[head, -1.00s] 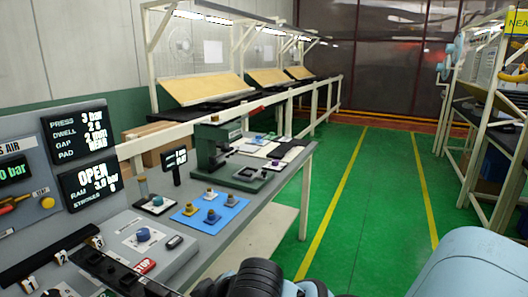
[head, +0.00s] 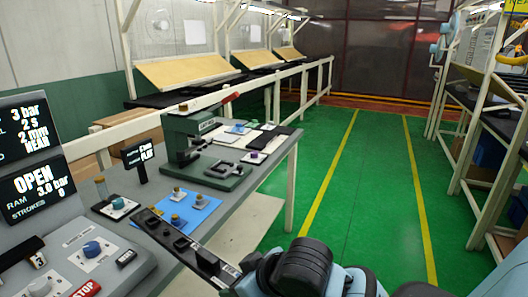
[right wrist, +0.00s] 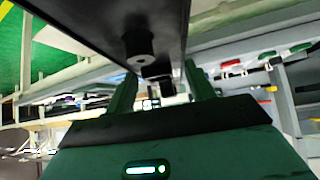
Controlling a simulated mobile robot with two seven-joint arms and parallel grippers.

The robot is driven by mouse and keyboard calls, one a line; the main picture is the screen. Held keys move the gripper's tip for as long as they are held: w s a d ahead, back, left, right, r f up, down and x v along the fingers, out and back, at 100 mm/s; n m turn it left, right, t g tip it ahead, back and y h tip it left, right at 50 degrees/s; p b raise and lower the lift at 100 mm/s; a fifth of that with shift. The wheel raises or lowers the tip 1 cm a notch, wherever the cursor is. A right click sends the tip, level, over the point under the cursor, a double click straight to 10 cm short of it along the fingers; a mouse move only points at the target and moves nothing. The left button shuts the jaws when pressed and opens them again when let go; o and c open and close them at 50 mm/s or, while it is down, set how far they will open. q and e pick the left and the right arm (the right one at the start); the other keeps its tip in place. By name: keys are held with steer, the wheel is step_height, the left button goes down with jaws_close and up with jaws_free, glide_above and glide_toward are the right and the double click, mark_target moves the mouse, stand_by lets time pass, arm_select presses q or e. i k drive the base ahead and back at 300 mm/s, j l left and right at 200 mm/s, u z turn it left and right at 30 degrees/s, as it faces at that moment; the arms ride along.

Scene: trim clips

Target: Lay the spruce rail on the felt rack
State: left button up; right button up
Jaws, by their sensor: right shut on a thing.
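A long dark rail (head: 180,243), which I take as the spruce rail, carries several round knobs or clips along its top. It slants from beside the blue mat down to my right gripper (head: 238,278), partly hidden by my arm. In the right wrist view the rail (right wrist: 95,22) is held between the green fingers of my right gripper (right wrist: 158,95), with stubby round parts on its visible face. It appears to be above the bench. I cannot pick out the felt rack for certain. My left gripper is not in view.
A green press (head: 200,150) stands on the grey bench (head: 240,192), with small pads and parts behind it. A blue mat (head: 208,212) holds several small pegs. Control panels with displays (head: 38,190) are at the left. The green floor (head: 345,200) to the right is clear.

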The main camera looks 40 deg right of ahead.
mark_target(246, 130)
steer(key=i+l+z, duration=0.15)
steer(key=l+z, duration=0.25)
steer(key=i+l+z, duration=0.2)
steer(key=z, duration=0.2)
steer(key=i+l+z, duration=0.25)
steer(key=z, duration=0.15)
steer(key=i+l+z, duration=0.15)
steer(key=i+z, duration=0.25)
steer(key=i+u, duration=0.1)
steer(key=i, duration=0.5)
steer(key=i+l, duration=0.15)
steer(key=i, duration=0.45)
steer(key=i+u, duration=0.2)
steer(key=u, duration=0.15)
steer(key=i+u, duration=0.25)
steer(key=u, duration=0.15)
steer(key=i+u, duration=0.2)
steer(key=u, duration=0.15)
steer(key=i+u, duration=0.2)
steer(key=u, duration=0.15)
steer(key=i+l+u, duration=0.15)
steer(key=u, duration=0.2)
